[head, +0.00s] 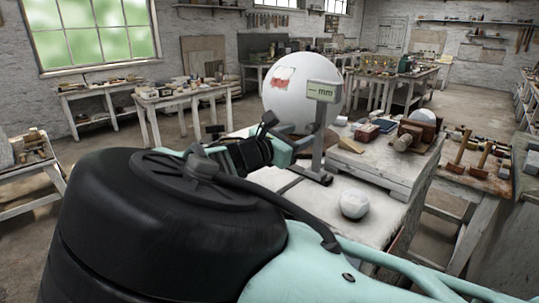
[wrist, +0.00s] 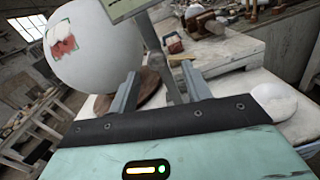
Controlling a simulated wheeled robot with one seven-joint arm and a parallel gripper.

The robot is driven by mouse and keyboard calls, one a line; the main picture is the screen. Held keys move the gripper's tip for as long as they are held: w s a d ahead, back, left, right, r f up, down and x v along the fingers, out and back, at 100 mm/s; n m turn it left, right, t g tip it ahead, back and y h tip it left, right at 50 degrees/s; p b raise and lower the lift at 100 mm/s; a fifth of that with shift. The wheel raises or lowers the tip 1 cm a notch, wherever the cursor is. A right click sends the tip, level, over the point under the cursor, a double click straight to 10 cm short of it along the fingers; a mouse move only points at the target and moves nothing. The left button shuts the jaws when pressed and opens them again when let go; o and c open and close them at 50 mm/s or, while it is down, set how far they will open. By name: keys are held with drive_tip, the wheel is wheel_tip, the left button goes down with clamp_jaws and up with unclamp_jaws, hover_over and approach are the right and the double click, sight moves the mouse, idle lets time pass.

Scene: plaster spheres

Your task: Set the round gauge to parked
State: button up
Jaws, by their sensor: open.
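The gauge has a pale display reading "-- mm" (head: 322,91) on an upright grey post (head: 319,140) with a dark flat foot, standing on the white bench top. The display's lower edge shows at the top of the wrist view (wrist: 130,8). My gripper (head: 290,125) is at the left of the post, in front of a large white plaster sphere (head: 300,100) with a red-marked patch. In the wrist view my gripper (wrist: 162,75) is open, and the post passes between the two fingers in the picture. I cannot tell whether a finger touches it.
A small white ball (head: 354,204) lies on the bench near the foot, right of my gripper in the wrist view (wrist: 273,98). A raised white board (head: 385,165) with blocks and small boxes stands at the right. Mallets lie on a table further right.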

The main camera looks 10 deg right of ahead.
drive_tip(key=b+v, duration=0.2)
drive_tip(key=v, duration=0.7)
drive_tip(key=shift+s+a, duration=0.3)
